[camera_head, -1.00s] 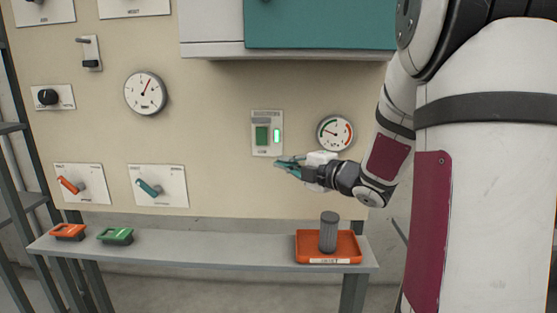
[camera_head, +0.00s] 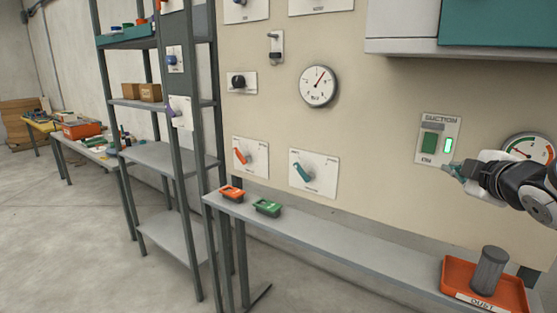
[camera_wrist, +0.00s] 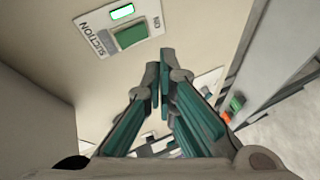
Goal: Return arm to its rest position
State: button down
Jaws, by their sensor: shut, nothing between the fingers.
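My gripper (camera_head: 455,171) is at the right of the head view, in front of the beige panel, just below the suction switch plate (camera_head: 437,139). Its teal fingers (camera_wrist: 165,85) are closed together and empty in the wrist view. The suction plate has a green rocker (camera_wrist: 131,35) and a lit green lamp (camera_wrist: 122,12). A gap between the fingertips and the plate shows in the wrist view. My arm reaches in from the right edge of the head view, and most of it is out of frame.
A narrow grey shelf (camera_head: 340,246) below the panel holds an orange tray (camera_head: 455,275) with a grey ribbed cylinder (camera_head: 489,270), and orange (camera_head: 231,193) and green (camera_head: 267,208) blocks. A metal rack (camera_head: 170,158) stands left. The floor at lower left is clear.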

jog(key=s+a+f+m+g, duration=0.2)
jog(key=s+a, duration=0.4)
jog(key=s, duration=0.3)
jog(key=s+a+f+m+g+y, duration=0.1)
jog(key=s+a+m+g, duration=0.3)
jog(key=s, duration=0.5)
jog(key=s+a+f+m+g+y, duration=0.1)
jog(key=s+a+f+m+g, duration=0.2)
jog(key=s+a+m, duration=0.3)
jog(key=s+a, duration=0.3)
jog(key=shift+f+m+g, duration=0.3)
jog(key=shift+f, duration=0.05)
